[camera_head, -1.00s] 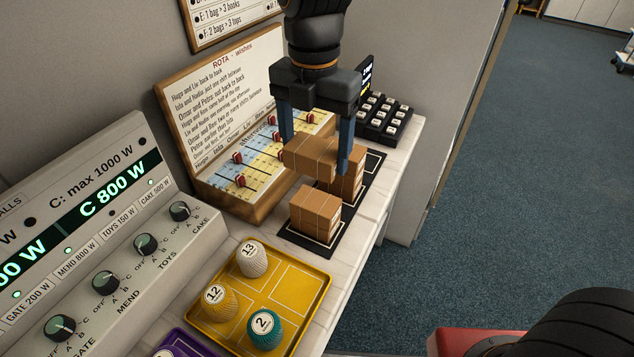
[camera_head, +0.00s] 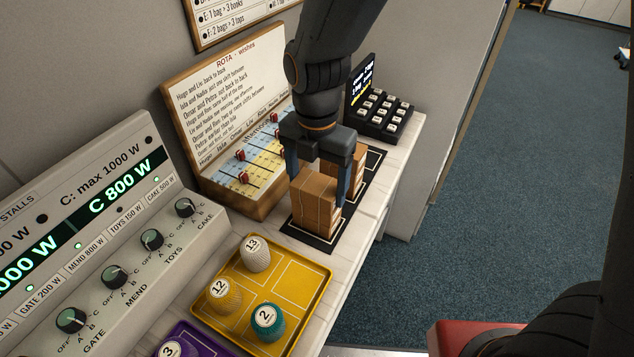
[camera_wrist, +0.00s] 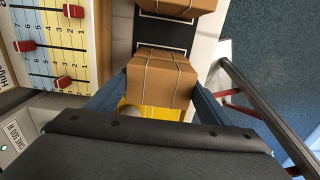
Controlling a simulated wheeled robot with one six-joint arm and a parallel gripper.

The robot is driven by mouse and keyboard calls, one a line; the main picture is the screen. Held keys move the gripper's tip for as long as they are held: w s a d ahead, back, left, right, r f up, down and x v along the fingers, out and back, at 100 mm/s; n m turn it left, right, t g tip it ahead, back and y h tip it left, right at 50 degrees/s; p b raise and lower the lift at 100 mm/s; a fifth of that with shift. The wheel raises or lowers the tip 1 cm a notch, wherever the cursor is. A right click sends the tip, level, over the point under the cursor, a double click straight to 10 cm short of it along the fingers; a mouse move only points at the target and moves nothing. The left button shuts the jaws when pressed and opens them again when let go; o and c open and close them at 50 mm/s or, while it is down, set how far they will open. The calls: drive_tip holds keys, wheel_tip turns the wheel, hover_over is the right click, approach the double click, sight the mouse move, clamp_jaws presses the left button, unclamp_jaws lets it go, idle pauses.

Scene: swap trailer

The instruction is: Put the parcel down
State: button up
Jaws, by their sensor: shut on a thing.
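My gripper (camera_head: 318,186) is shut on a brown, string-tied parcel (camera_head: 314,183), one finger on each side. In the wrist view the held parcel (camera_wrist: 160,76) sits between the two fingers. A second brown parcel (camera_wrist: 178,6) stands in the mat's neighbouring outlined square, partly hidden behind my gripper in the head view.
A yellow tray (camera_head: 290,262) with numbered spools lies in front of the mat. The rota board (camera_head: 225,110) stands close on the left. A black keypad (camera_head: 385,108) is behind. The counter's right edge is near the mat.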

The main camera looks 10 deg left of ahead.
sight(317, 182)
drive_tip(key=shift+f, duration=0.2)
drive_tip(key=o, duration=1.1)
drive_tip(key=shift+r, duration=0.1)
wheel_tip(317, 182, up, 12)
drive_tip(key=b, duration=0.2)
drive_tip(key=s+d+f+m, duration=0.1)
drive_tip(key=d+f+m, duration=0.2)
drive_tip(key=d+m, duration=0.5)
drive_tip(key=d+f+m, duration=0.4)
drive_tip(key=d+m, duration=0.4)
drive_tip(key=m, duration=0.5)
drive_tip(key=s+d+f+m+t, duration=0.1)
drive_tip(key=d+f+m, duration=0.3)
drive_tip(key=d+m, duration=0.4)
drive_tip(key=shift+s+f+m, duration=0.2)
drive_tip(key=shift+s+m, duration=0.1)
drive_tip(key=shift+m, duration=1)
drive_tip(key=shift+d, duration=0.1)
